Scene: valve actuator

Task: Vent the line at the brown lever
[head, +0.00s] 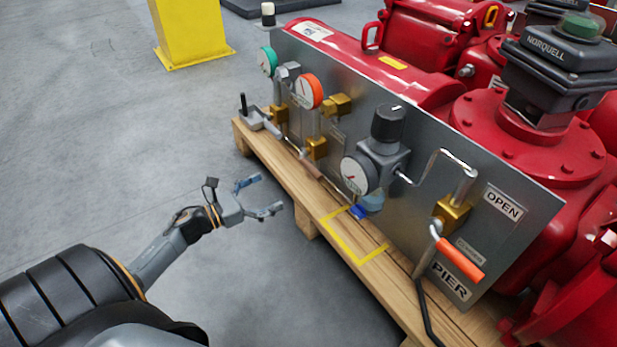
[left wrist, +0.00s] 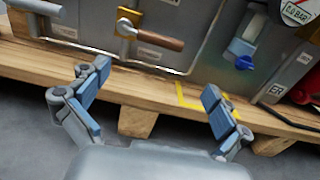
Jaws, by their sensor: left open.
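The brown lever (head: 309,169) is a short handle on a brass valve (head: 316,148) low on the grey metal panel (head: 420,165). In the left wrist view the brown lever (left wrist: 160,40) points right from its brass valve (left wrist: 128,22), slightly tilted down. My left gripper (head: 263,196) is open and empty, in front of the pallet and apart from the lever. In the left wrist view its fingertips (left wrist: 157,78) are spread wide, with the lever beyond them, above the gap. My right gripper is not in view.
The wooden pallet (head: 390,288) carries the panel and red machinery (head: 525,125). An orange-red lever (head: 460,260) is at the right. Gauges, a black knob (head: 389,123) and a blue part (head: 359,212) stand near the lever. Grey floor is clear at left; a yellow post (head: 192,30) stands behind.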

